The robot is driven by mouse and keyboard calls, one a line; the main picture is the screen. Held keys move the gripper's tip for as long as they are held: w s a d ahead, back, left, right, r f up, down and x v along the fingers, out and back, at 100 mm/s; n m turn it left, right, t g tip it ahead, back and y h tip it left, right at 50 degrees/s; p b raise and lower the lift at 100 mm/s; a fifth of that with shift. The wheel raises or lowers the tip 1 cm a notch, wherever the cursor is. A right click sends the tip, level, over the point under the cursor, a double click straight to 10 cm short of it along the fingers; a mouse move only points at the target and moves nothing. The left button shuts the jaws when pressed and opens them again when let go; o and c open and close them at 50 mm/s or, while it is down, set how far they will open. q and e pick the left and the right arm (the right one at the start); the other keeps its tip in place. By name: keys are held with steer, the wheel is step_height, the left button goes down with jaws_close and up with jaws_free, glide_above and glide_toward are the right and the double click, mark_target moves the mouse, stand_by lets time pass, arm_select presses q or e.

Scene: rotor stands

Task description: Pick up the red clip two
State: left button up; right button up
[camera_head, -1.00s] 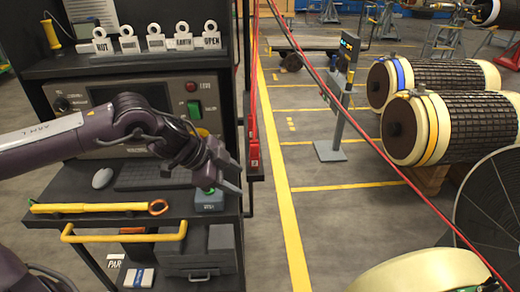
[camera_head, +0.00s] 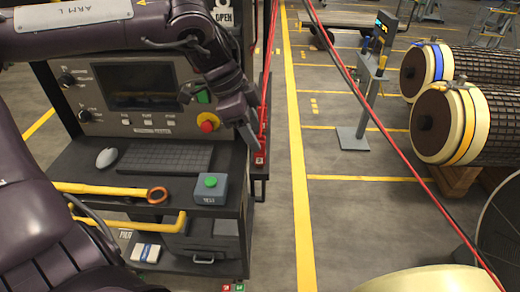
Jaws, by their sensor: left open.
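Red clips (camera_head: 261,158) hang with red cables on the right side of the black cart. Their marks are too small to read, so I cannot tell which one is clip two. My left gripper (camera_head: 252,140) reaches over the cart's right edge, fingers pointing down beside the clips. It is open and seems to hold nothing. The fingers partly cover the clips, and I cannot tell whether they touch. My right gripper is out of view.
The cart's shelf carries a keyboard (camera_head: 165,159), a mouse (camera_head: 106,158), a yellow-handled tool (camera_head: 110,190) and a green-button box (camera_head: 210,188). A red cable (camera_head: 385,136) crosses the view diagonally. The floor (camera_head: 345,235) right of the cart is largely clear.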

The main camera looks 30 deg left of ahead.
mark_target(260, 139)
arm_select(q)
steer(key=x, duration=0.2)
steer(key=p+x, duration=0.1)
steer(key=x, duration=0.1)
steer(key=shift+w+a+f, duration=0.1)
steer(key=shift+w, duration=0.3)
steer(key=shift+d+f, duration=0.2)
steer(key=shift+f, duration=0.25)
steer(key=shift+c, duration=0.3)
steer(key=c, duration=1)
jaws_close()
steer(key=shift+w+r, duration=0.1)
